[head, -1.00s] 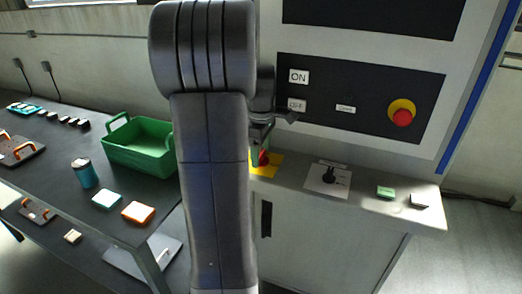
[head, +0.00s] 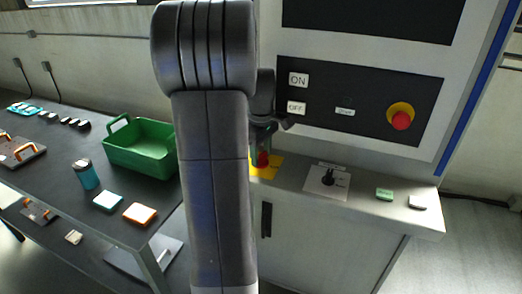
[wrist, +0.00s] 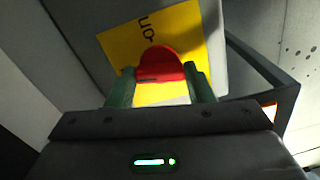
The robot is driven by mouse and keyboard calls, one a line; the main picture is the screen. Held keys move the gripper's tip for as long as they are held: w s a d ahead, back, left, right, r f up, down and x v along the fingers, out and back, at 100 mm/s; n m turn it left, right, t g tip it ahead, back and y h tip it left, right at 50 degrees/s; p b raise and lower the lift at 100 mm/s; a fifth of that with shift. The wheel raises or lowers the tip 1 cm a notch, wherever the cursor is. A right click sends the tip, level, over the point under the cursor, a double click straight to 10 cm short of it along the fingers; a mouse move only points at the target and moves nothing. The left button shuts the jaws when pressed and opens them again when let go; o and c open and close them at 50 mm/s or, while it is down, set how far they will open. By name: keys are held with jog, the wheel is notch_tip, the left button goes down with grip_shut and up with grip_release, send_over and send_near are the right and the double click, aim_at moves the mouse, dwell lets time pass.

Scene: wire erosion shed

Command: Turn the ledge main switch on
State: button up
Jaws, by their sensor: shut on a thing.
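A red switch handle (wrist: 160,63) stands on a yellow plate (wrist: 197,35) on the ledge. In the head view the yellow plate (head: 274,166) and red handle (head: 263,159) show just right of my arm, partly hidden. My gripper (wrist: 162,82) is above the plate, its green fingers on either side of the red handle and shut on it. The handle's exact turn is hard to tell.
Above is a black panel with a red emergency button (head: 401,120). A green crate (head: 110,155) stands on the table at left.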

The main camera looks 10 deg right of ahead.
aim_at(261, 154)
jog(key=m+p, duration=0.1)
jog(key=m, duration=0.3)
jog(key=shift+r+m+p, duration=0.15)
jog(key=shift+m+p, duration=0.15)
jog(key=m+p, duration=0.1)
jog(key=m, duration=0.2)
jog(key=shift+m, duration=0.4)
jog(key=m, duration=0.3)
jog(key=shift+p, duration=0.3)
jog(key=shift+m, duration=2)
jog(key=shift+o, duration=0.2)
jog(key=o, duration=1)
jog(key=shift+c, duration=0.2)
notch_tip(261, 154, up, 14)
jog(key=shift+f, duration=0.2)
jog(key=shift+f, duration=0.1)
